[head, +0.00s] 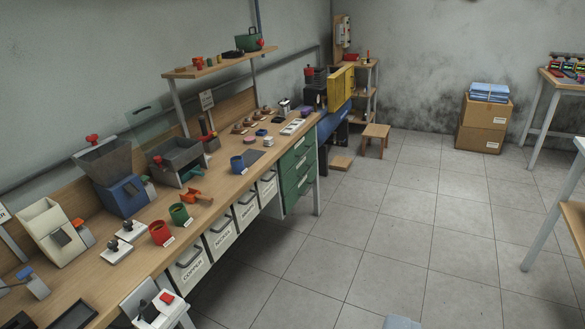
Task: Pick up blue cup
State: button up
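The blue cup (237,165) stands upright on the long wooden workbench (215,205), near its front edge and about mid-length. A dark flat plate (254,155) lies just behind and to the right of it. A green cup (179,214) and a red cup (160,233) stand further left along the same front edge, each with a small white label in front. I do not make out my gripper in this view, and nothing covers the blue cup.
An orange tool (196,197) lies left of the blue cup. A grey open-topped machine (177,158) and a blue hopper machine (120,190) stand behind. Labelled white bins (222,233) hang under the bench edge. A small wooden stool (375,138) is beyond. The tiled floor (370,235) right of the bench is mostly clear.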

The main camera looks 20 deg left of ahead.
aim_at(238, 165)
jog(key=u, duration=0.05)
jog(key=i, duration=3.5)
jog(key=u, duration=2.15)
